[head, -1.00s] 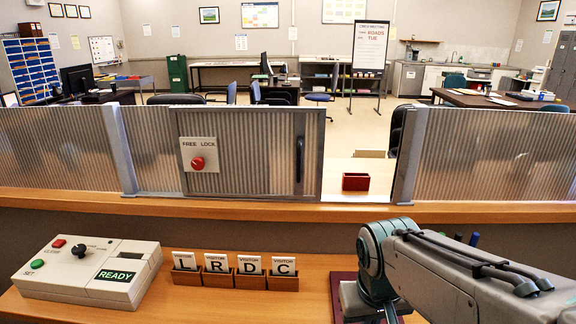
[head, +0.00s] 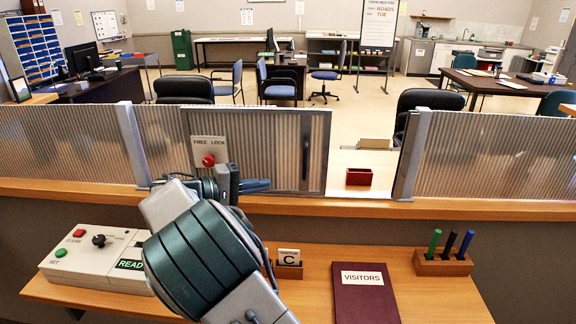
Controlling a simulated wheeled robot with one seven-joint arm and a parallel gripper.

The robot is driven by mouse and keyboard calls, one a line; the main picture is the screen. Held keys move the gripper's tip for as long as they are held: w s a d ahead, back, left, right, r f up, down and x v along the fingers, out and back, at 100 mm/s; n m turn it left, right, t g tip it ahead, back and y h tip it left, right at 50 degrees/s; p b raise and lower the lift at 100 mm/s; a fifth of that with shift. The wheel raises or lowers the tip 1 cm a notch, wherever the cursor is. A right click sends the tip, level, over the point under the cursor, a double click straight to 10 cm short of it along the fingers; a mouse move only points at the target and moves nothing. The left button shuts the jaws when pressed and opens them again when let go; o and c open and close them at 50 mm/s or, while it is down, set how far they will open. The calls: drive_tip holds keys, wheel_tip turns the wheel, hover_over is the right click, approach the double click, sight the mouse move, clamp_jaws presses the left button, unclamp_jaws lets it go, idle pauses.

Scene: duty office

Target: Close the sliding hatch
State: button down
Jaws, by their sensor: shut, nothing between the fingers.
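The sliding hatch panel (head: 262,135) is ribbed and translucent in a grey frame. It stands partly open, with a gap between its right edge and the grey post (head: 411,155). A dark vertical handle (head: 306,150) is near its right edge. A plate marked FREE and LOCK carries a red knob (head: 208,160) at its left; which way the knob is set is too small to tell. My gripper (head: 266,186) is shut and empty, pointing right in front of the panel's lower part, below and left of the handle. My arm hides part of the panel's lower left.
A red-brown box (head: 359,177) stands in the gap. On the front counter are a control box (head: 88,250), card holders (head: 289,270) partly behind my arm, a VISITORS book (head: 364,295) and a pen holder (head: 443,263). Fixed ribbed panels flank the hatch.

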drive_tip(key=a+r+t+h, duration=0.1)
drive_tip(key=a+r+t, duration=0.1)
drive_tip(key=a, duration=0.3)
drive_tip(key=p+x, duration=0.1)
drive_tip(key=x, duration=0.3)
drive_tip(key=s+p+x, duration=0.1)
drive_tip(key=p+x, duration=0.1)
drive_tip(key=x, duration=0.1)
drive_tip(key=s+d+p+x, duration=0.1)
drive_tip(key=x, duration=0.3)
drive_tip(key=shift+w+d+f+p, duration=0.1)
drive_tip(key=shift+w+d+p, duration=0.1)
drive_tip(key=shift+d+p, duration=0.15)
drive_tip(key=shift+s+d+f, duration=0.1)
drive_tip(key=shift+s+d, duration=0.05)
drive_tip(key=shift+d, duration=0.4)
